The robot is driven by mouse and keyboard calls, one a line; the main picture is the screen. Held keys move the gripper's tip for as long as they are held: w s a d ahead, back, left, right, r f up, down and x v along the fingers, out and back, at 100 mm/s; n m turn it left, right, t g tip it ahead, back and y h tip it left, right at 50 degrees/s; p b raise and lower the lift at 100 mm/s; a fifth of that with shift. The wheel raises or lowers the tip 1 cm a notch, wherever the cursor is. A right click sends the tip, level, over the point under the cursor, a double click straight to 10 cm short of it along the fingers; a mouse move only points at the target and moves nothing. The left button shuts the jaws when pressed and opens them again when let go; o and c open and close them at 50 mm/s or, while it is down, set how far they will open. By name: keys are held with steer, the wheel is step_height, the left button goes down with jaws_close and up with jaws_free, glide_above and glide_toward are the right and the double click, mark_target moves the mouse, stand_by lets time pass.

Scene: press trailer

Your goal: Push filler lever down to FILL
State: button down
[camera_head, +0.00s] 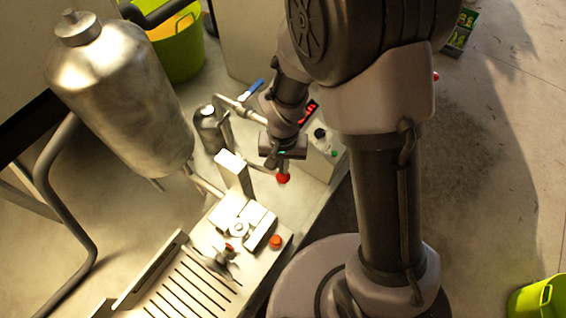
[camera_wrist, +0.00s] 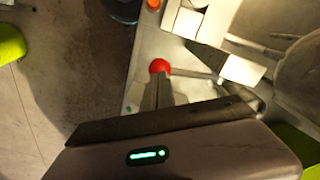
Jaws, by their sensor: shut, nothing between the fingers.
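The filler lever is a thin rod with a red ball knob (camera_head: 283,178), beside the white upright block of the filler. In the wrist view the red knob (camera_wrist: 159,66) is right at my fingertips, and its rod runs off to the right. My gripper (camera_head: 272,161) is shut and empty, pointing down over the knob. Its closed fingers also show in the wrist view (camera_wrist: 155,92) and overlap the knob's near edge. I cannot tell whether they touch it. No FILL marking is readable.
A large metal tank (camera_head: 125,100) stands to the left. A blue-handled valve (camera_head: 253,87) and a control box (camera_head: 327,148) are close to my gripper. An orange button (camera_head: 275,241) and a slotted tray (camera_head: 190,288) lie nearer. Green tubs (camera_head: 180,58) stand on the floor.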

mark_target(286, 176)
steer(key=shift+f+b, duration=0.5)
steer(key=shift+f, duration=0.45)
steer(key=shift+s+d+f+b, duration=0.2)
steer(key=shift+f+b, duration=0.25)
steer(key=shift+f, duration=0.15)
steer(key=shift+s+d+f+b, duration=0.15)
steer(key=shift+f+b, duration=0.25)
steer(key=shift+f, duration=0.2)
steer(key=shift+s+d+f+b, duration=0.1)
steer(key=shift+d+f+b, duration=0.05)
steer(key=shift+f+b, duration=1.05)
steer(key=shift+s+d+f+b, duration=0.1)
steer(key=shift+d+f+b, duration=0.05)
steer(key=shift+f+b, duration=1)
steer(key=shift+r, duration=0.15)
step_height(286, 176, up, 10)
steer(key=p, duration=0.7)
